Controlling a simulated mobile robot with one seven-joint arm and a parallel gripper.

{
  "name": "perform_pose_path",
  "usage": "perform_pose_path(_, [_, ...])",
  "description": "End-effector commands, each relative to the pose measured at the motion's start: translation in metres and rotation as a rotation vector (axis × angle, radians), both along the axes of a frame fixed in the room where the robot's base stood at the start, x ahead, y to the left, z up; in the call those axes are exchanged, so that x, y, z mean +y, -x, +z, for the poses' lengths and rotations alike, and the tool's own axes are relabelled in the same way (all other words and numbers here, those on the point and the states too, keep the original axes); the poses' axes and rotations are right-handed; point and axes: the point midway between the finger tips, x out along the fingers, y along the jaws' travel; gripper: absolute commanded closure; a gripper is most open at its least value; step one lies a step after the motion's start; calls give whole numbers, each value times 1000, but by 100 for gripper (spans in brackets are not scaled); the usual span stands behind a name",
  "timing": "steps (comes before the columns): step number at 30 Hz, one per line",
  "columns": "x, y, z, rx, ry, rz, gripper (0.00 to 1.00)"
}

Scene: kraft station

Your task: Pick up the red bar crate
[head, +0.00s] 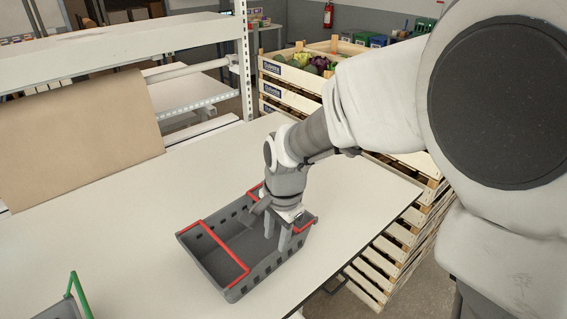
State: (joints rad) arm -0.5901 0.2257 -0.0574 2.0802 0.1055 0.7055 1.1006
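The red bar crate is a grey open basket (232,281) with red bars, standing upright on the white table. One red bar (222,246) crosses its left part, and more red shows at its right end by my gripper. My gripper (277,232) points down over the right end of the crate. Its two fingers look apart, with a gap between them, and reach below the rim level. My wrist hides part of the crate's right end and its far rim. I cannot tell whether a finger touches the crate.
A grey crate with a green bar (77,288) is cut off at the lower left. A brown paper roll (80,135) hangs from the shelf frame at left. Slatted wooden crates (290,82) stand behind the table's right edge. The table (150,205) is bare around the red bar crate.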

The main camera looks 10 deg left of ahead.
Motion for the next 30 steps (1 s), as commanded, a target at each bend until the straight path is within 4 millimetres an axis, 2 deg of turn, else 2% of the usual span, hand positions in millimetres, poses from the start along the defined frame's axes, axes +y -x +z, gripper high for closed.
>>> perform_pose_path(3, [2, -1, -22, 3, 3, 1, 61])
perform_pose_path(13, [5, -3, -45, 2, 1, 1, 61])
perform_pose_path(21, [9, -5, -80, 4, 2, 2, 61])
perform_pose_path(30, [10, -6, -89, 0, 0, 2, 61])
